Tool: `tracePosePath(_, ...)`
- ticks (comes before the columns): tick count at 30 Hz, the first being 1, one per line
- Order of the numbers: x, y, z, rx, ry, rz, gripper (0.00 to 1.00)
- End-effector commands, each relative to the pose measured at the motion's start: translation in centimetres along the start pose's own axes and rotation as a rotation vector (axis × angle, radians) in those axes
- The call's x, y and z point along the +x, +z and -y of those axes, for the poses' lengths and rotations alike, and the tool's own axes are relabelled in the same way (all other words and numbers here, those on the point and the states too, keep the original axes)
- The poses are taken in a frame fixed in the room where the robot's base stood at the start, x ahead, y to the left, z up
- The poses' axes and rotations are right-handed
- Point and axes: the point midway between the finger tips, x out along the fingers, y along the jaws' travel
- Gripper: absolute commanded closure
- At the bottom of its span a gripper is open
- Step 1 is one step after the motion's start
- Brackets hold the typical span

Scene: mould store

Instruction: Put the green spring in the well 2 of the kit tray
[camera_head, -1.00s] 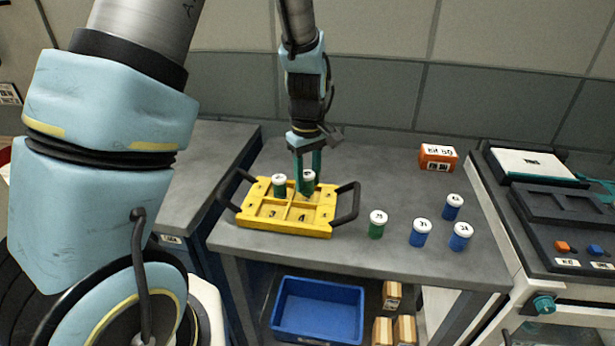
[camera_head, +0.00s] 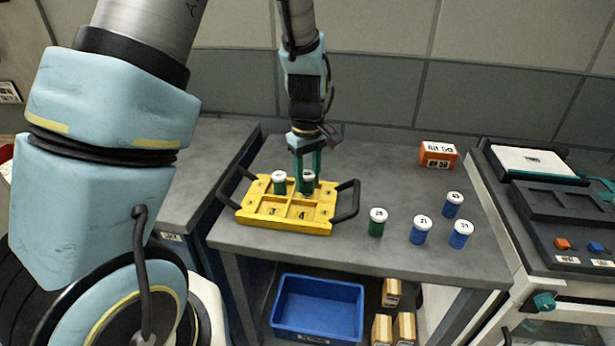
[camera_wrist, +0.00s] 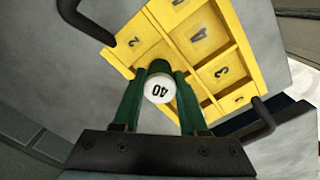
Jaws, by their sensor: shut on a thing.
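The yellow kit tray (camera_head: 282,226) with black handles lies on the grey table. My gripper (camera_head: 308,181) is shut on a green spring, a small canister with a white cap (camera_head: 308,174). It is upright at the tray's back right well; I cannot tell whether its base touches the floor. In the wrist view the cap (camera_wrist: 159,88) reads 40, between the green fingers of my gripper (camera_wrist: 160,80), near the label 2 (camera_wrist: 135,42). A second green canister (camera_head: 279,186) stands in the back left well. The front wells, marked 3 and 4, are empty.
Right of the tray stand another green canister (camera_head: 377,226) and several blue ones (camera_head: 420,234). An orange box (camera_head: 438,155) is at the back. A blue bin (camera_head: 318,312) and small cartons (camera_head: 391,293) are below. A machine (camera_head: 560,225) stands at the right.

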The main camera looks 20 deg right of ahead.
Motion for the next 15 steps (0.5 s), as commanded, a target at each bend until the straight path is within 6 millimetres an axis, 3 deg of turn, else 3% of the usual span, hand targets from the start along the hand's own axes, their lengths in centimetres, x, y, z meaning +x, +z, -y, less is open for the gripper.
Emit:
tracePosePath(6,0.01,0.01,0.00,0.000,0.000,0.000,1.00)
tracePosePath(7,0.01,0.01,0.00,0.000,0.000,0.000,0.55)
tracePosePath(15,0.01,0.01,0.01,0.000,0.000,0.000,0.24)
